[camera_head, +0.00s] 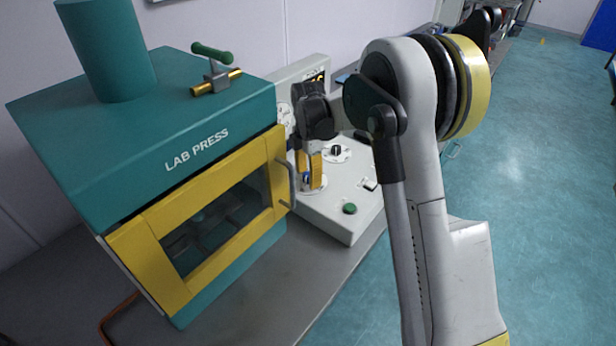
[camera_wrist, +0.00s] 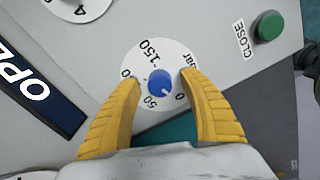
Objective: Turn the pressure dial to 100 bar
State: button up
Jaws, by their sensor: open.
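The pressure dial shows in the wrist view as a blue knob (camera_wrist: 160,82) on a round white scale plate (camera_wrist: 150,52). The plate reads 50, 150 and bar. The left mark is partly covered by a finger. A white pointer mark on the knob faces lower right, towards a 0. My gripper (camera_wrist: 160,80) is open, with one yellow finger on each side of the knob and a gap to it on both sides. In the head view my gripper (camera_head: 310,184) is over the same blue knob (camera_head: 306,178), which is mostly hidden by the fingers.
The white control panel (camera_head: 345,225) also carries a black knob (camera_head: 336,150), a green button (camera_head: 350,208) and a small switch (camera_head: 370,185). The button labelled CLOSE (camera_wrist: 270,26) is right of my fingers. The lab press (camera_head: 190,150) with its door handle (camera_head: 289,185) stands close left.

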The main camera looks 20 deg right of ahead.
grip_shut()
